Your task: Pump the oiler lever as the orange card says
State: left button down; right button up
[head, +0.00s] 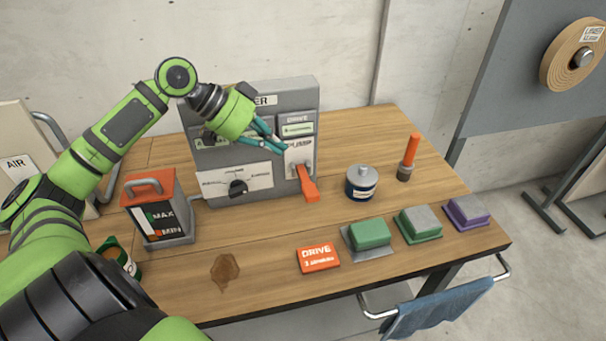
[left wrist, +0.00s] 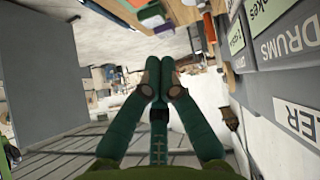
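The orange oiler lever (head: 308,186) sticks out from the front right of the grey panel box (head: 215,151) and slopes down toward me. The orange card (head: 318,258) lies flat near the table's front and reads "DRIVE" with a smaller line that looks like it starts with 3. My left gripper (head: 281,146) is in front of the panel, above and left of the lever, apart from it. In the left wrist view its fingers (left wrist: 159,82) are together with nothing visible between them. My right gripper is not in view.
On the table (head: 190,290) stand an orange-topped MAX/MIN reservoir (head: 157,207), a round tin (head: 361,183), an orange-handled tool (head: 408,157), and green (head: 369,234) and purple (head: 467,212) blocks. A dark stain (head: 225,270) marks the front left. A blue cloth (head: 437,306) hangs on the front rail.

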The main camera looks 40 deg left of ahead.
pick_arm(q)
jog(key=p, duration=0.3)
send_over(315, 187)
jog(key=s+a, duration=0.1)
jog(key=a, duration=0.1)
jog(key=f, duration=0.5)
jog(key=shift+s+a, duration=0.2)
notch_tip(315, 187, down, 4)
jog(key=shift+s+d+r+p, duration=0.15)
jog(key=shift+r+p, duration=0.05)
jog(key=shift+p, duration=0.35)
jog(key=shift+s+f, duration=0.1)
jog(key=shift+f, duration=0.25)
jog(key=shift+f, duration=0.15)
jog(key=shift+f, duration=0.15)
jog(key=shift+s+d, duration=0.1)
jog(key=shift+d, duration=0.05)
